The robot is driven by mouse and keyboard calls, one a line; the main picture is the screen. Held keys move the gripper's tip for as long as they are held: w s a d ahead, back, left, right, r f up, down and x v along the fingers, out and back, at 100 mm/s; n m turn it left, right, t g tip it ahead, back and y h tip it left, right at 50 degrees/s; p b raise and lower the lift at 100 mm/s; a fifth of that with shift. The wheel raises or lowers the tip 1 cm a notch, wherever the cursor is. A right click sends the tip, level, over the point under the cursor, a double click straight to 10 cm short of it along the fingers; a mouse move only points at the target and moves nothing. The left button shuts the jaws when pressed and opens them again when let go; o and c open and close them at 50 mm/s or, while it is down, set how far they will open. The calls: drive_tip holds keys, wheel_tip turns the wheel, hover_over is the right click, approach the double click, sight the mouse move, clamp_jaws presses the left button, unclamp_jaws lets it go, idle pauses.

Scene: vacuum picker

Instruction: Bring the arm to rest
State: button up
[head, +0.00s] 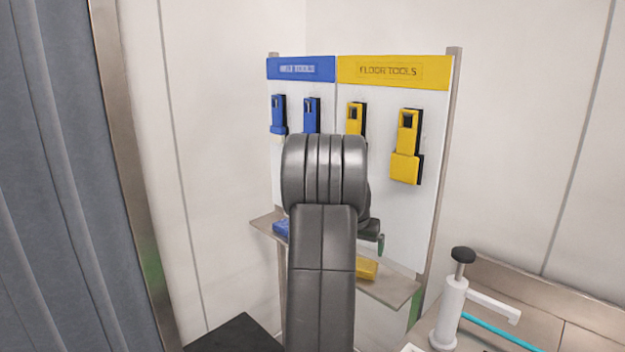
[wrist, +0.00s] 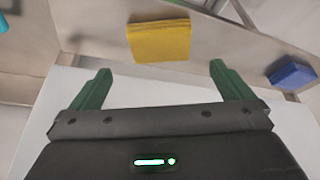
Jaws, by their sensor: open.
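My arm (head: 322,240) stands raised in the middle of the head view, in front of the tool board. My gripper (wrist: 160,82) is open and empty in the wrist view, its two green fingers well apart. In the head view only a small part of the gripper shows to the right of the arm, and the arm hides the rest. Beyond the fingers in the wrist view lies a yellow cloth or pad (wrist: 159,41) on the shelf (wrist: 220,40), apart from the gripper. It also shows in the head view (head: 366,268).
The tool board (head: 400,225) has blue and yellow headers, with blue holders (head: 311,115) and yellow holders (head: 407,150) below. A blue pad (head: 281,228) lies on the shelf's left. A white dispenser with black knob (head: 452,310) stands lower right. A grey curtain (head: 60,180) hangs left.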

drive_tip(key=p+x, duration=0.2)
drive_tip(key=x, duration=0.7)
drive_tip(key=shift+w+f, duration=0.15)
drive_tip(key=shift+f, duration=0.1)
drive_tip(key=shift+r+b, duration=0.1)
drive_tip(key=shift+b, duration=0.3)
wheel_tip(320, 180, up, 7)
drive_tip(key=shift+a+f+b, duration=0.15)
drive_tip(key=shift+b, duration=0.75)
drive_tip(key=s+a+b, duration=0.5)
drive_tip(key=s+a, duration=0.9)
drive_tip(key=d+f+n+y+b, duration=0.1)
drive_tip(key=d+f+n+b, duration=0.1)
drive_tip(key=f+b, duration=0.6)
drive_tip(key=d+f+n+b, duration=0.2)
drive_tip(key=f+b, duration=0.6)
drive_tip(key=f, duration=1.4)
drive_tip(key=shift+s+d+f+y, duration=0.2)
drive_tip(key=shift+d+f+y, duration=0.2)
drive_tip(key=shift+d, duration=0.4)
